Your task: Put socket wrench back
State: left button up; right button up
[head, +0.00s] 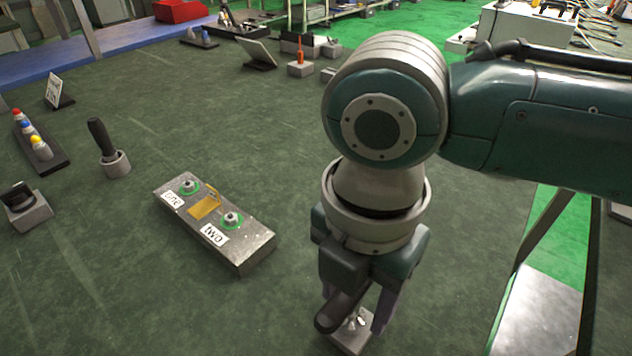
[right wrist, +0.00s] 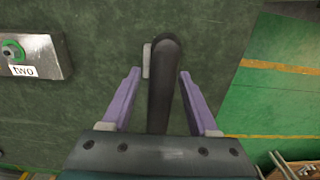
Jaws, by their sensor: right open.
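The socket wrench shows as a dark rounded handle (head: 334,316) under my right gripper in the head view. In the right wrist view the handle (right wrist: 163,85) stands between the two purple fingers. My right gripper (right wrist: 160,76) is open, with a gap on each side of the handle; in the head view this gripper (head: 354,310) points down. A small grey block holder (head: 350,342) is below the handle, partly hidden by the gripper. I cannot tell whether the wrench is fully seated in it. My left gripper is not in view.
A metal block (head: 245,257) labelled "one" and "two" with green-ringed nuts lies left of my gripper. Farther left, a black-handled tool (head: 101,140) stands in a round holder, near a rack (head: 50,160) of coloured-tip pieces. The tabletop between them is clear.

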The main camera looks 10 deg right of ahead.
aim_at(330, 324)
jog(key=shift+r, duration=0.1)
notch_tip(330, 324, up, 12)
jog(key=shift+r+p, duration=0.1)
jog(key=shift+p, duration=1)
jog(key=s+a+m+y, duration=0.1)
jog(key=s+a+f+m, duration=0.1)
jog(key=a, duration=0.1)
jog(key=s+a+f+m+y, duration=0.1)
jog(key=m, duration=0.1)
jog(key=shift+s+a+f+y, duration=0.15)
jog(key=shift+a+f+y, duration=0.05)
jog(key=shift+y, duration=0.1)
jog(key=m, duration=0.2)
jog(key=s+m+t+y, duration=0.1)
jog(key=m, duration=0.1)
jog(key=s+f+m+t, duration=0.1)
jog(key=m, duration=0.1)
jog(key=shift+f+m, duration=0.1)
jog(key=shift+m, duration=0.2)
jog(key=s+d+f+m+h, duration=0.1)
jog(key=s+d+m, duration=0.2)
jog(key=d+m, duration=0.3)
jog(key=s+d+f+m+t+h, duration=0.1)
jog(key=s+d+m+h, duration=0.1)
jog(key=d+m, duration=0.5)
jog(key=shift+s+d+f+t, duration=0.3)
jog(key=shift+s+d+f, duration=0.15)
jog(key=shift+s, duration=0.45)
jog(key=shift+r, duration=0.1)
